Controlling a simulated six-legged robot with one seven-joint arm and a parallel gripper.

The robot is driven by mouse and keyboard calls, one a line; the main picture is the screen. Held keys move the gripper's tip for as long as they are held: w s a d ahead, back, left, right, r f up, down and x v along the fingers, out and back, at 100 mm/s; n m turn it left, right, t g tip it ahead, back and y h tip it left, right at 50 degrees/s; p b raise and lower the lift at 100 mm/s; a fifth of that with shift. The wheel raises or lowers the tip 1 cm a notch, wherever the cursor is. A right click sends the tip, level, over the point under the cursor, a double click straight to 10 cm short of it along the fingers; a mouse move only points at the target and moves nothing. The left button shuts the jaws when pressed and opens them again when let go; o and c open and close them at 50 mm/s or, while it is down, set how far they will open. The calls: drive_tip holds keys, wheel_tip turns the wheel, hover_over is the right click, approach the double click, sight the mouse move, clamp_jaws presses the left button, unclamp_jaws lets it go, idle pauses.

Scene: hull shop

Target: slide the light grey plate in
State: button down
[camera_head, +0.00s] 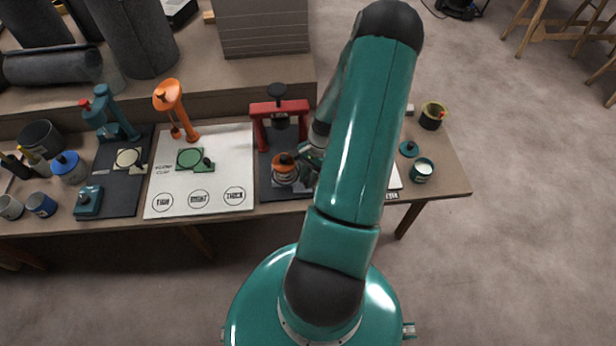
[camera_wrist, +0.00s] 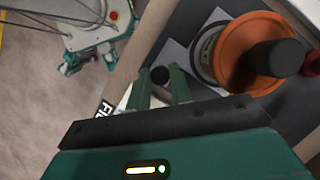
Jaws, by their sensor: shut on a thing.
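The light grey plate (camera_wrist: 174,56) shows in the wrist view as a pale flat piece beside and seemingly partly under a jar with an orange top (camera_wrist: 232,58). A black round knob (camera_wrist: 160,75) sits at its near edge, between the fingers of my gripper (camera_wrist: 162,88). My gripper is shut on this knob, low over the dark mat. In the head view my gripper (camera_head: 312,156) is right of the orange-topped jar (camera_head: 285,170), and my arm hides most of the plate. How far the plate reaches under the jar cannot be told.
A red press (camera_head: 280,112) stands over the jar's mat. Left of it is a white board (camera_head: 216,172) with marked circles and a green plate. An orange lever tool (camera_head: 171,100) stands behind. A green jar (camera_head: 422,170) is at right, near the bench edge.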

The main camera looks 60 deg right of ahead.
drive_tip(key=w+d, duration=0.3)
drive_tip(key=shift+d, duration=0.15)
drive_tip(key=shift+s, duration=0.1)
drive_tip(key=c, duration=1.3)
unclamp_jaws()
drive_tip(key=v, duration=1.3)
drive_tip(key=shift+r, duration=0.4)
drive_tip(key=shift+o, duration=0.2)
